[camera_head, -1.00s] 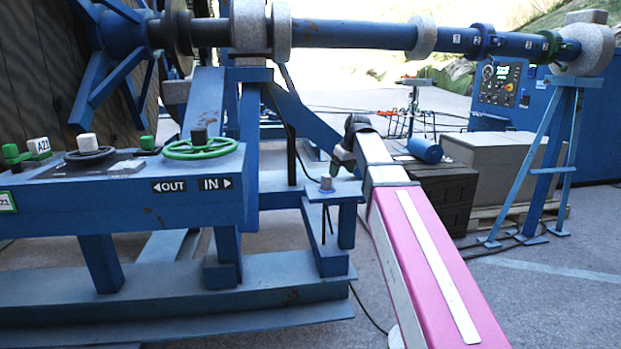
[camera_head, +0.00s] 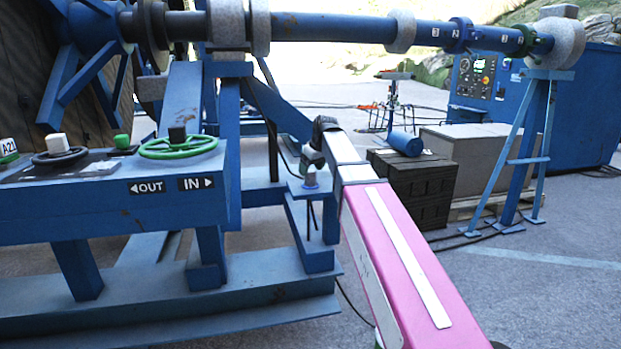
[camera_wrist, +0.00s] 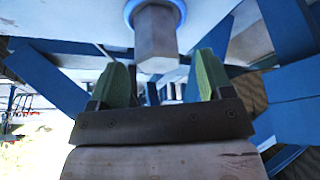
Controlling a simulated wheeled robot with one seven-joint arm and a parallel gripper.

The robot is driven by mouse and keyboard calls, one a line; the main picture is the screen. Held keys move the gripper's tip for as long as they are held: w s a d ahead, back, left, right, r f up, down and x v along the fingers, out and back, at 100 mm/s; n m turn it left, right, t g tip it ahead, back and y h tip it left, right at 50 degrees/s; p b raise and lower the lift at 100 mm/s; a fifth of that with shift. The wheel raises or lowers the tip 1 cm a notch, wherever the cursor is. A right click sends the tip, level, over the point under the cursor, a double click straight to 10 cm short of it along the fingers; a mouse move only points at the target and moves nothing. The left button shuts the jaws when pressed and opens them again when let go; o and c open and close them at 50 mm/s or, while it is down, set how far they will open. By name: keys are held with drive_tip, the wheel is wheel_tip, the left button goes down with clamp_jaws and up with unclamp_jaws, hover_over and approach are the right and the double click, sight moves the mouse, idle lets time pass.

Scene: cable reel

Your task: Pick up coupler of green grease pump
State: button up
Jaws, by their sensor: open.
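A grey hexagonal fitting with a blue ring at its base, which looks like the coupler (camera_wrist: 157,38), shows close up in the wrist view. In the head view it looks like the small grey and blue piece (camera_head: 311,181) on a blue ledge. My gripper (camera_wrist: 161,66) has green fingers, open, one on each side of the fitting's free end, with nothing held. In the head view my gripper (camera_head: 312,158) is just above the fitting. I cannot tell whether the fingers touch it. The pump's body is not clearly identifiable.
A blue console (camera_head: 120,205) with a green handwheel (camera_head: 178,147) stands left of the ledge. A blue shaft (camera_head: 335,29) runs across above. Dark crates (camera_head: 415,185) and a grey box (camera_head: 470,150) stand behind my arm at right. Open floor lies front right.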

sight(310, 171)
drive_tip(key=shift+x, duration=1.95)
drive_tip(key=c, duration=1.2)
drive_tip(key=shift+o, duration=0.2)
drive_tip(key=shift+r, duration=0.1)
